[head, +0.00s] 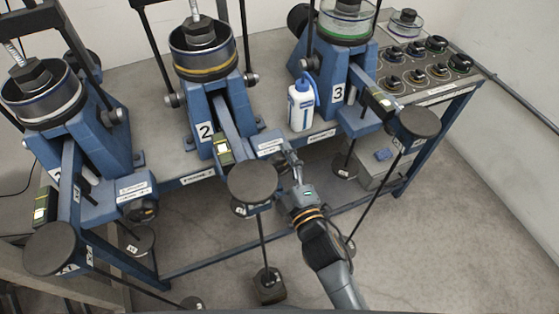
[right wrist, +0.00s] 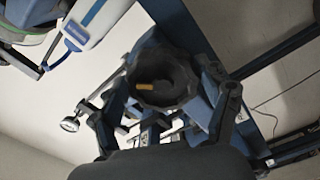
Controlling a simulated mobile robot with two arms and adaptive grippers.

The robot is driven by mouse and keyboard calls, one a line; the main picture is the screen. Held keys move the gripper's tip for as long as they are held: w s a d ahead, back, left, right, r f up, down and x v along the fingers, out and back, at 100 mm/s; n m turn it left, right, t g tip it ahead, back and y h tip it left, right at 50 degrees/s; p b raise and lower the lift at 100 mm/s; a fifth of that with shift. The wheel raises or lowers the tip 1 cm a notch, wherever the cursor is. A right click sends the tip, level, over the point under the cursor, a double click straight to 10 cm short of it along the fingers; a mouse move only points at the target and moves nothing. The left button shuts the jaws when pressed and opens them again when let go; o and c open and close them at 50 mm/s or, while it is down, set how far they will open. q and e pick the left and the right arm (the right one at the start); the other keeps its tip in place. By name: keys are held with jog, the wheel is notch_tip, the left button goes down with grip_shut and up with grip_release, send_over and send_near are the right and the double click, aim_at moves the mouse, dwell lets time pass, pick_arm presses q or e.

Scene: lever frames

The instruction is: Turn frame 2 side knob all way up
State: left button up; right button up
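Frame 2 (head: 203,107) is the middle blue lever frame, marked with a white "2". Its side knob (right wrist: 165,82), black and lobed with a yellow mark, shows in the right wrist view. In the head view the knob is mostly hidden by my right gripper (head: 290,164), which is at the right side of frame 2's front block. In the right wrist view the right gripper's (right wrist: 165,112) fingers are spread to either side of the knob, with visible gaps; I see no clear contact. My left gripper is not in view.
Frame 1 (head: 98,150) stands left and frame 3 (head: 335,70) right on the blue-legged bench. A white-and-blue bottle (head: 301,106) stands between frames 2 and 3, near my right gripper. Frame 2's round dark plate (head: 252,181) is just left of my wrist. A panel of knobs (head: 420,72) is at far right.

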jog(key=shift+w+f, duration=0.15)
jog(key=shift+f, duration=0.05)
jog(key=shift+p+v, duration=0.45)
jog(key=shift+v, duration=2.7)
